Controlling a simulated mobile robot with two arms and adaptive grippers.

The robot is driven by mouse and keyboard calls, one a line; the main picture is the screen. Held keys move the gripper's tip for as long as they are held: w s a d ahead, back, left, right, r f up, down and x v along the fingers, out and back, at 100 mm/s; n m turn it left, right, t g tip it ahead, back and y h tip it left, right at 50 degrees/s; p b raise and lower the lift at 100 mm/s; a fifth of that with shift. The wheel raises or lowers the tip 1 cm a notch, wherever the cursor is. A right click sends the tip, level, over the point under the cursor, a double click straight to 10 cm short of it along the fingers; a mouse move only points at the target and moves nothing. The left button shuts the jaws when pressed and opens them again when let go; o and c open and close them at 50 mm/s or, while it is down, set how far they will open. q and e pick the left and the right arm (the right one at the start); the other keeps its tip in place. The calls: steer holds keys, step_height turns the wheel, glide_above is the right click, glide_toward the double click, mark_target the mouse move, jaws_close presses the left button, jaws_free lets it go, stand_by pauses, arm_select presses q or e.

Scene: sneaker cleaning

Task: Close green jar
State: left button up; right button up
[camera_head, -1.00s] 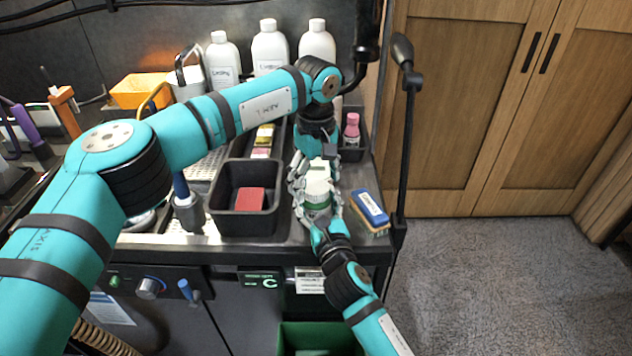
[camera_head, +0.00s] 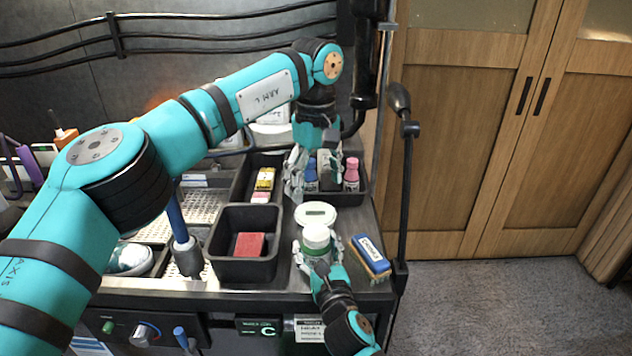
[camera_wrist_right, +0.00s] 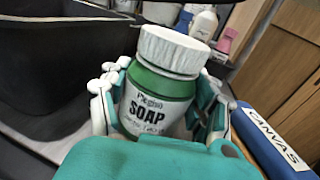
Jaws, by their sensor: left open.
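The green jar (camera_wrist_right: 158,95) has a SOAP label and stands upright between the fingers of my right gripper. Its white ridged lid (camera_wrist_right: 173,48) sits on top; how tightly it is screwed on I cannot tell. In the head view the lid (camera_head: 316,236) shows above my right gripper (camera_head: 317,258), which is shut on the jar from the front. The fingers also show on both sides of the jar in the right wrist view (camera_wrist_right: 160,110). My left gripper (camera_head: 312,188) is open and empty, behind the jar and apart from it, near small bottles.
A second white-topped container (camera_head: 315,213) stands just behind the jar. A blue brush (camera_head: 370,254) lies to the right. A black bin (camera_head: 220,262) with a red block (camera_head: 250,244) is on the left. A pink-capped bottle (camera_head: 351,178) stands behind, right of my left gripper.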

steer(key=o, duration=0.5)
steer(key=v, duration=1.2)
